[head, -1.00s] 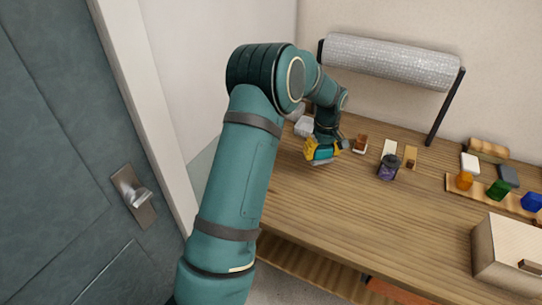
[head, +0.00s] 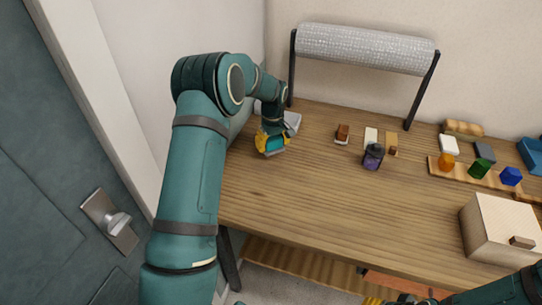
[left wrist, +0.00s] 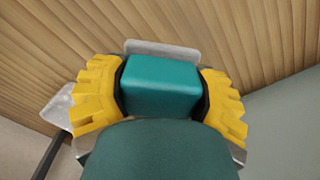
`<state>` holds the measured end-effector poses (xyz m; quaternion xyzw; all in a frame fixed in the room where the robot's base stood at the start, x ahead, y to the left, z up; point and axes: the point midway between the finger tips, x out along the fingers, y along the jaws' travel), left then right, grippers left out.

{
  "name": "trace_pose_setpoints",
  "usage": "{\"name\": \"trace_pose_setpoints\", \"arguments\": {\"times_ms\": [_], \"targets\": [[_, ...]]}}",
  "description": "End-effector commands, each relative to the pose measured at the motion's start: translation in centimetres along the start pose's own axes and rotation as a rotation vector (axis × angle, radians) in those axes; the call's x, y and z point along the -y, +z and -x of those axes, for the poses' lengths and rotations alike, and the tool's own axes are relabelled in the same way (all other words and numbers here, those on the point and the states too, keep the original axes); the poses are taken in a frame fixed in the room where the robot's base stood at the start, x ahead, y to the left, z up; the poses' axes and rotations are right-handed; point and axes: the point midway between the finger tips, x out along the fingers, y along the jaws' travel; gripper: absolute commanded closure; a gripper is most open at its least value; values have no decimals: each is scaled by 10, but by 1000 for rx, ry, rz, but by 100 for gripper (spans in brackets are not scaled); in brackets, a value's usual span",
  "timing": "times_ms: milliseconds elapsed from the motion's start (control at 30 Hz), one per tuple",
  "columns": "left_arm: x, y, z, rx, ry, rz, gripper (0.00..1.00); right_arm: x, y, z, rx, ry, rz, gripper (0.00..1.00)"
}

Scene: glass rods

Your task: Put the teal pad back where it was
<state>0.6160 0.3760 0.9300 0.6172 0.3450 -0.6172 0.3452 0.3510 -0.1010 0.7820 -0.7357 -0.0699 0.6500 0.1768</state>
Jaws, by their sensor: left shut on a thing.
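The teal pad (head: 275,144) is held in my left gripper (head: 272,148), whose yellow fingers are shut on it over the table's left end. In the left wrist view the pad (left wrist: 161,86) is a teal block squeezed between the two yellow fingers. A thin pale grey piece (left wrist: 162,48) shows just beyond it; I cannot tell if they touch. The gap between pad and tabletop cannot be judged. Only a yellow bit of my right gripper (head: 373,301) shows at the bottom edge of the head view.
A pale grey tray (head: 292,121) stands behind my left gripper. A dark purple jar (head: 373,156) and small blocks stand mid-table. A wooden strip (head: 437,168) with coloured pieces and a wooden box (head: 500,229) are at right. The front middle of the wooden table (head: 310,200) is clear.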

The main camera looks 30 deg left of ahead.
Motion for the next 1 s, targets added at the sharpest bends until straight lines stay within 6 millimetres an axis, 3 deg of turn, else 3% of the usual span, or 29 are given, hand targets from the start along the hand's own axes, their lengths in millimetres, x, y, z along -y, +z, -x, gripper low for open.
{"name": "trace_pose_setpoints", "arguments": {"times_ms": [433,833,867,933,1000], "targets": [[0,0,-46,1,-1,2,76,-2,3,-6,6,-1,2,53],[0,0,-52,0,1,1,76,-3,4,-8,8,-1,3,53],[0,0,-52,0,1,1,29,-3,4,-8,8,-1,3,53],[0,0,-52,0,1,1,5,-2,4,-7,8,-1,3,53],[0,0,-51,0,1,1,0,-2,4,-7,8,-1,3,53]]}}
